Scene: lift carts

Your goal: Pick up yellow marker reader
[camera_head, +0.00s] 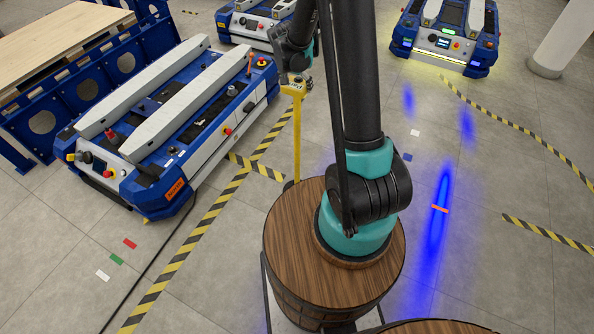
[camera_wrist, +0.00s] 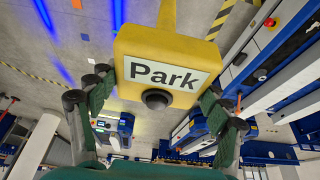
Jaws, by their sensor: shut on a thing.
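The yellow marker reader (camera_head: 297,135) is a slim upright yellow post with a box-shaped head, just left of my arm in the head view. Its lower end is beside the wooden barrel, and I cannot tell if it touches the floor. In the wrist view the yellow head (camera_wrist: 190,45) fills the upper middle, with a white "Park" label and a dark round knob. My gripper (camera_wrist: 158,102) has its green-padded fingers on either side of the head, shut on it.
A blue and white lift cart (camera_head: 215,135) stands close to the left of the post. Other carts (camera_head: 447,40) are at the back. A wooden table (camera_head: 52,42) is at the far left. Yellow-black floor tape (camera_head: 190,240) runs near the barrel. The floor at right is open.

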